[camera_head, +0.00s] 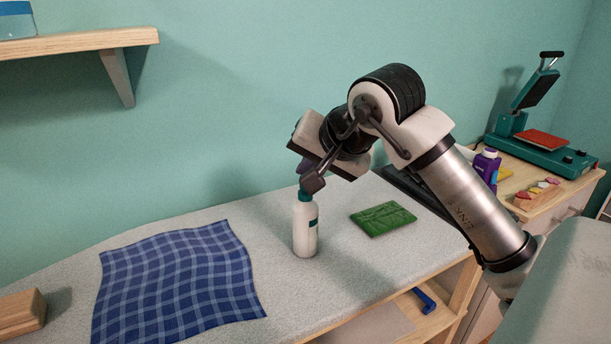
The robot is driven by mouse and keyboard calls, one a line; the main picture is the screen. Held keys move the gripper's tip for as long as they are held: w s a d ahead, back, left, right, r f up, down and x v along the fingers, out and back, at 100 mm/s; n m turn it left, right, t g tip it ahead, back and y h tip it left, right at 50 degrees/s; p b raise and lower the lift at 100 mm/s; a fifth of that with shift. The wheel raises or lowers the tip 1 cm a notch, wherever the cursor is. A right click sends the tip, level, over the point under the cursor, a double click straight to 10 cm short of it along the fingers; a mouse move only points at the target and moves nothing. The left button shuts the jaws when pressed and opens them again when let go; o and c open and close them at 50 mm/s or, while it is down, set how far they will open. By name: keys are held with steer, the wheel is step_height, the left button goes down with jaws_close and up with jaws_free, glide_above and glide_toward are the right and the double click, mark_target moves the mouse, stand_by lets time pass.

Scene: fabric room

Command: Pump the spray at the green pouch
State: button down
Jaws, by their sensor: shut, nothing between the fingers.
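A white spray bottle (305,229) with a teal-green collar and a small dark label stands upright on the grey table top. My gripper (312,184) is shut and empty at the bottle's top. It covers most of the spray head, and I cannot tell whether it touches it. The green pouch (383,218) lies flat on the table to the right of the bottle, apart from it.
A blue checked cloth (178,281) lies left of the bottle. A purple bottle (487,166) and a teal heat press (540,150) stand at the right. A shelf (80,44) hangs upper left.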

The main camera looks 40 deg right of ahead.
steer(key=shift+f, duration=0.1)
stand_by(0.3)
steer(key=shift+f+b, duration=0.45)
steer(key=shift+b, duration=0.25)
steer(key=shift+r, duration=0.55)
steer(key=shift+r+p, duration=1.85)
steer(key=shift+r, duration=1.1)
